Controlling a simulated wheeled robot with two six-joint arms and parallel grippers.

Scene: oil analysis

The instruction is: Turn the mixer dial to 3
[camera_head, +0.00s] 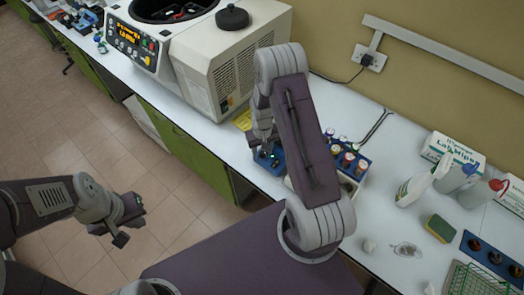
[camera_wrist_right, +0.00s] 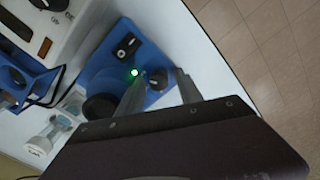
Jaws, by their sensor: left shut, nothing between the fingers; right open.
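The blue mixer (camera_wrist_right: 112,68) stands on the white bench. In the right wrist view it shows a lit green light, a black switch and a dark round cup. Its small dark dial (camera_wrist_right: 158,77) lies between and just beyond the fingertips of my right gripper (camera_wrist_right: 160,82), which is open. I cannot tell whether a finger touches the dial, nor read its setting. In the head view the mixer (camera_head: 270,162) is partly hidden under my right arm and gripper (camera_head: 263,147). My left gripper (camera_head: 124,226) is shut and empty, over the floor beside the bench.
A large centrifuge (camera_head: 215,65) stands further along the bench. A rack of capped vials (camera_head: 349,158) is just right of my right arm. Bottles (camera_head: 415,187), a sponge (camera_head: 440,228) and a green wire rack (camera_head: 474,281) are at right. A small white-capped container (camera_wrist_right: 42,146) is near the mixer.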

